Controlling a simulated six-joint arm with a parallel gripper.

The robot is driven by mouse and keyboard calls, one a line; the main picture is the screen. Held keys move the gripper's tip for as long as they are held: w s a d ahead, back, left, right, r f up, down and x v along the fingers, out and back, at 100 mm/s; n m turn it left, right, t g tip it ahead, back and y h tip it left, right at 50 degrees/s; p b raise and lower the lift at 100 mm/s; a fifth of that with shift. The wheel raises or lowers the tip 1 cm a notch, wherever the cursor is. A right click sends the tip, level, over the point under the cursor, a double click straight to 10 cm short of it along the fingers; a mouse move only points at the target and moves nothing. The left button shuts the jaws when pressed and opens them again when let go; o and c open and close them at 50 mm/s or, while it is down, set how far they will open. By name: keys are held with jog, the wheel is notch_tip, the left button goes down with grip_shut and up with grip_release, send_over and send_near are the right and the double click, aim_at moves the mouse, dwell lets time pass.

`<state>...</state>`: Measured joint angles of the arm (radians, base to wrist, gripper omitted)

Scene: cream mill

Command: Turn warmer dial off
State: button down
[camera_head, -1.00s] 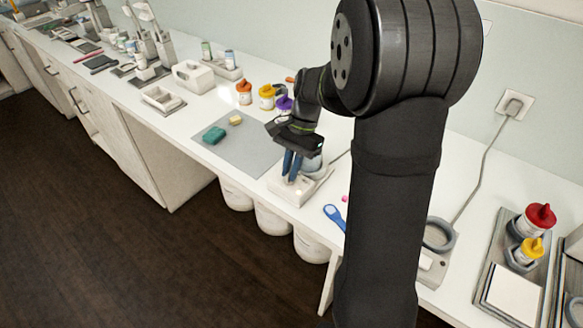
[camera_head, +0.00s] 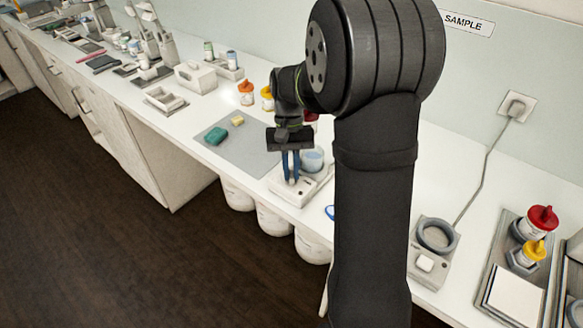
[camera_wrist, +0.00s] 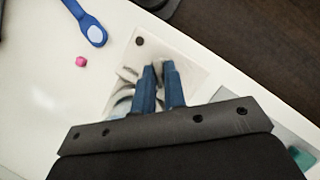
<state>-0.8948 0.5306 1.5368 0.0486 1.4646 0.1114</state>
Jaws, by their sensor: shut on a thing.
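The warmer (camera_head: 318,184) is a white, low device near the table's front edge, with a pale blue round vessel (camera_head: 312,160) on its back part. My gripper (camera_head: 291,180) points down at the warmer's front part, its blue fingers close together. In the wrist view, the fingertips (camera_wrist: 158,70) are at the warmer's pale top face (camera_wrist: 188,58), shut on a small pale thing that appears to be the dial. The fingers mostly hide it, so its setting cannot be read. A dark round spot (camera_wrist: 139,41) shows on the warmer beside the fingertips.
A grey mat (camera_head: 250,150) with a green block (camera_head: 217,135) and a yellow block (camera_head: 238,120) lies left of the warmer. Lidded jars (camera_head: 246,93) stand behind.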

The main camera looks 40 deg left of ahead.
dwell(0.3)
jog(key=c, duration=1.5)
grip_release()
jog(key=v, duration=1.7)
jog(key=shift+s+a+r, duration=0.1)
jog(key=shift+r, duration=0.15)
jog(key=x, duration=1.7)
jog(key=shift+f, duration=0.3)
jog(key=shift+r, duration=0.1)
